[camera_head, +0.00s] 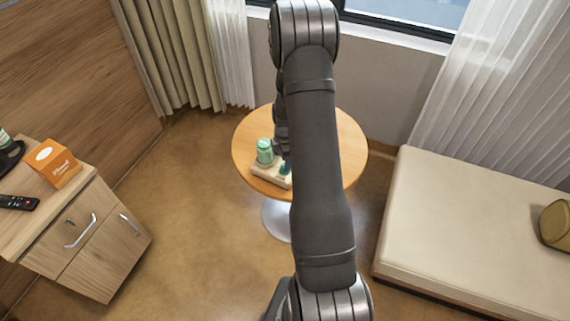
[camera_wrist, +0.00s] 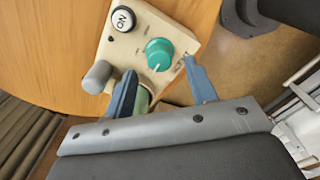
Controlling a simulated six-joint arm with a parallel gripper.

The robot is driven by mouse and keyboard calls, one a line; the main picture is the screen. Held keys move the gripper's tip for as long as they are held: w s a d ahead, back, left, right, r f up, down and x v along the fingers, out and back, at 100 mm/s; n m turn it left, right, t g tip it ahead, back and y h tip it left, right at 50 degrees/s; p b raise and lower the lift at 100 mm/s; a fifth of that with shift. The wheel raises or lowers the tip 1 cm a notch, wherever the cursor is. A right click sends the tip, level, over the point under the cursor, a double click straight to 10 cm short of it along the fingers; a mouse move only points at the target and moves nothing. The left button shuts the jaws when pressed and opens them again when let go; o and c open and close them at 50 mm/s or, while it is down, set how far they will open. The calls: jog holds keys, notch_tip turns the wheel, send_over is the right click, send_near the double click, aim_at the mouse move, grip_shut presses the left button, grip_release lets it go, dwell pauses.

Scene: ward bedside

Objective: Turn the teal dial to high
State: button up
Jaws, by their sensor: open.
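The teal dial (camera_wrist: 159,53) is a round knob on a beige control panel (camera_wrist: 127,50), seen best in the wrist view. A white mark on the dial points toward my gripper's side, slightly left. Lettering at the panel's right edge is partly covered by a finger and unreadable. My gripper (camera_wrist: 159,68) is open with nothing held; its blue fingertips lie to the left and right of the dial in the picture. I cannot tell whether they touch it. In the head view the panel (camera_head: 262,174) is partly hidden behind my arm.
A bedside cabinet (camera_head: 75,235) is left, a padded bed (camera_head: 465,230) right.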

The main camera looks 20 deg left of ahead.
jog(key=shift+f, duration=1.75)
jog(key=c, duration=1)
